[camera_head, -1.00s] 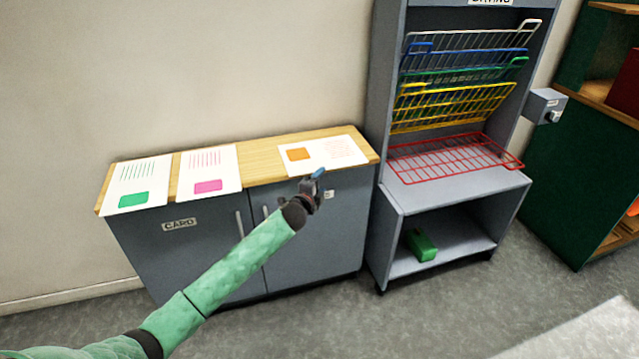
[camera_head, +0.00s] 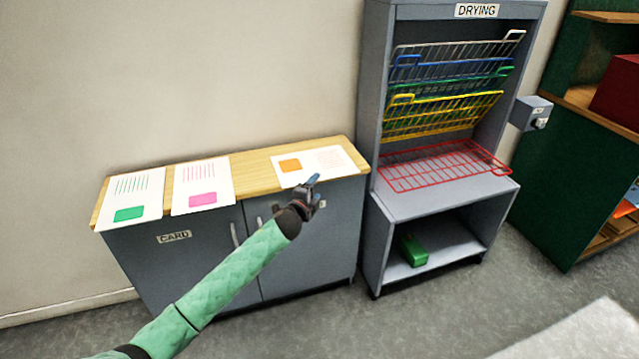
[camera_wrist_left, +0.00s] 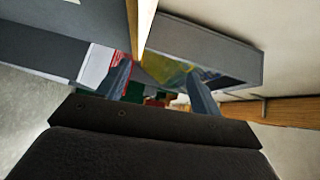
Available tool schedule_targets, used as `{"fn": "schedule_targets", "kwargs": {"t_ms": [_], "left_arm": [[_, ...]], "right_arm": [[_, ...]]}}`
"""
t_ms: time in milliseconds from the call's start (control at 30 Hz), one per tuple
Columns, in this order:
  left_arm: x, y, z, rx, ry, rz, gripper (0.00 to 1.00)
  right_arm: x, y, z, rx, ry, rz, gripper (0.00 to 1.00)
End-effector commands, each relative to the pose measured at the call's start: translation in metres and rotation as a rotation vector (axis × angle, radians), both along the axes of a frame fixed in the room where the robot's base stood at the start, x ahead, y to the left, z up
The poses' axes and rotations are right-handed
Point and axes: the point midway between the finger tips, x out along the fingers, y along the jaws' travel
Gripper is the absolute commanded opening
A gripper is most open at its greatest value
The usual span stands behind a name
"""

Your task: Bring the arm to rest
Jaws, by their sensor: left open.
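My left gripper (camera_head: 311,187) is at the end of my green left arm, which comes in from the lower left in the head view. It appears in front of the right end of the low grey card cabinet (camera_head: 190,262), near the front edge of its wooden top. In the left wrist view its two fingers (camera_wrist_left: 160,92) stand apart with nothing held between them. The white sheet with an orange patch (camera_head: 318,166) lies just beyond the fingertips in the head view. Whether the gripper touches it I cannot tell. My right gripper is not in view.
Sheets with a green patch (camera_head: 131,190) and a pink patch (camera_head: 202,183) lie further left. The grey drying rack (camera_head: 372,130) stands right, its red shelf (camera_head: 440,166) lowered. A green block (camera_head: 413,250) is below. A dark green shelf unit (camera_head: 558,190) stands far right. Open floor lies in front.

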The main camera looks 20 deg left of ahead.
Motion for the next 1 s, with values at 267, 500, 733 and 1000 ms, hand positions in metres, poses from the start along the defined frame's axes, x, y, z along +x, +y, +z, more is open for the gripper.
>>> {"fn": "schedule_targets", "kwargs": {"t_ms": [267,500,733,1000], "left_arm": [[0.0,0.004,-0.003,-0.053,0.022,0.023,0.65],[-0.006,0.03,-0.022,-0.232,0.18,0.218,0.65],[-0.029,0.039,-0.003,-0.452,0.303,0.411,0.65],[-0.088,0.018,-0.004,-0.695,0.472,0.576,0.65]], "right_arm": [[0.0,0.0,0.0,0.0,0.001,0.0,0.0],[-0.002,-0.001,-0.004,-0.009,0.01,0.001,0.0],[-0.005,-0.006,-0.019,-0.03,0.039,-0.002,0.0],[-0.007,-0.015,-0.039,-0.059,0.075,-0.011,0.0]]}}
